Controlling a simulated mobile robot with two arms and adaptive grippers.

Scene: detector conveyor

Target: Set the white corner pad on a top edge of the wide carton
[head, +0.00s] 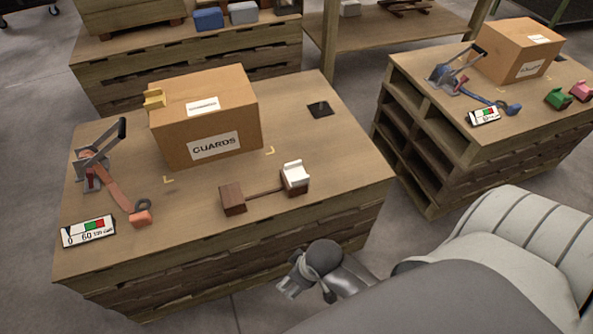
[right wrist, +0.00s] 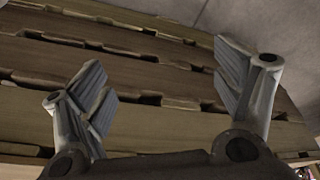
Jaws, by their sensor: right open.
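The white corner pad (head: 295,176) sits on the right block of a small dark wooden holder (head: 233,199) on the near pallet table. The wide carton (head: 180,133), brown and labelled GUARDS, stands closed behind it on the same table. A yellow corner pad (head: 153,98) sits on its left top edge. My right gripper (head: 307,292) is open and empty, in front of the table's near side and below the white pad in the picture. The right wrist view shows its two spread fingers (right wrist: 160,85) facing the pallet boards. My left gripper is out of view.
A ratchet strap (head: 110,185) and a gauge card (head: 89,231) lie on the table's left side. A black square (head: 321,109) lies at its back right. The right pallet table holds another carton (head: 520,50), a blue strap and green and pink pads.

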